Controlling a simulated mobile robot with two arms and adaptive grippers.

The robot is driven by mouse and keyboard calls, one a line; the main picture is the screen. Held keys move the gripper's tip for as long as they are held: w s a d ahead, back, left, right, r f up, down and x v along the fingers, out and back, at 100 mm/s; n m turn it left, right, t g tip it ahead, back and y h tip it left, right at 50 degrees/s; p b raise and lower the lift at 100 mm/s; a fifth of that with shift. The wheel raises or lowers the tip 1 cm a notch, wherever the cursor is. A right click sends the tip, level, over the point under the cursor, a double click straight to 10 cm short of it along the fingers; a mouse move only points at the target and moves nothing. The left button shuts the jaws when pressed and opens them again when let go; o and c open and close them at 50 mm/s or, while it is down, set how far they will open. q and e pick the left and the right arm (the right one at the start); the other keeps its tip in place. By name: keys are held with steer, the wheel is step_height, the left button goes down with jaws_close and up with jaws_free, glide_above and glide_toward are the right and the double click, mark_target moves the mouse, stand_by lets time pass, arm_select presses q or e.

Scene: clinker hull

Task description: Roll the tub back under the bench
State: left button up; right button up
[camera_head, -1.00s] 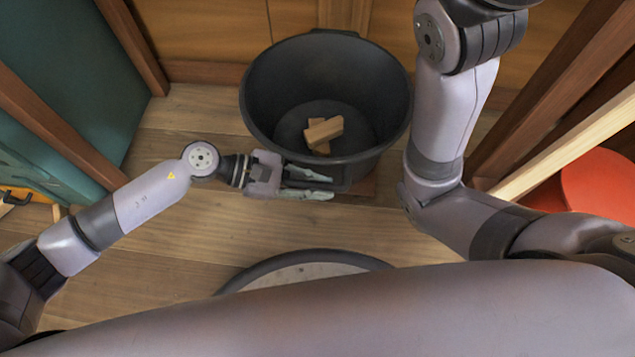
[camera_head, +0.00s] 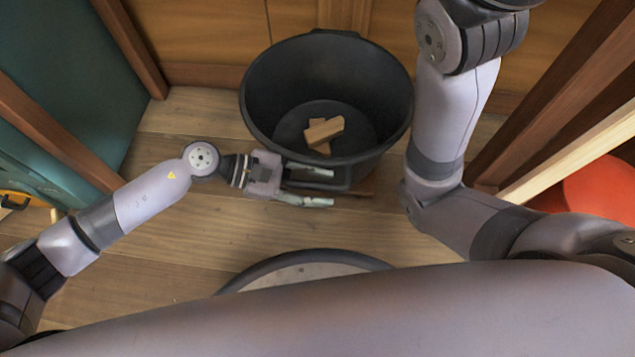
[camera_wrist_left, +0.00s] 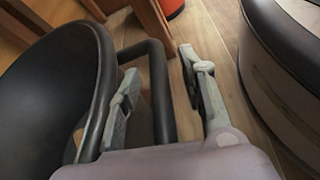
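The black tub (camera_head: 265,95) stands on the plank floor ahead of me, with a few wooden blocks (camera_head: 324,131) inside. Its bar handle (camera_head: 347,182) sticks out on the near side. My left gripper (camera_head: 309,187) is at this handle, with its fingers apart. In the left wrist view the handle (camera_wrist_left: 161,95) runs between the two open fingers, with a gap to the outer finger; whether the inner finger touches it I cannot tell. A strip of brown wood shows low beside the tub. My right arm reaches past the tub's right side; its gripper is out of view. I cannot make out the bench for certain.
Wooden panelling (camera_head: 205,35) stands close behind the tub. A teal panel (camera_head: 65,75) with brown posts is on the left. A pale plank (camera_head: 570,155) and a red round object (camera_head: 600,190) are on the right. Bare floor (camera_head: 190,235) lies on the near side.

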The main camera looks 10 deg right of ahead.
arm_select(q)
steer(key=v, duration=1.2)
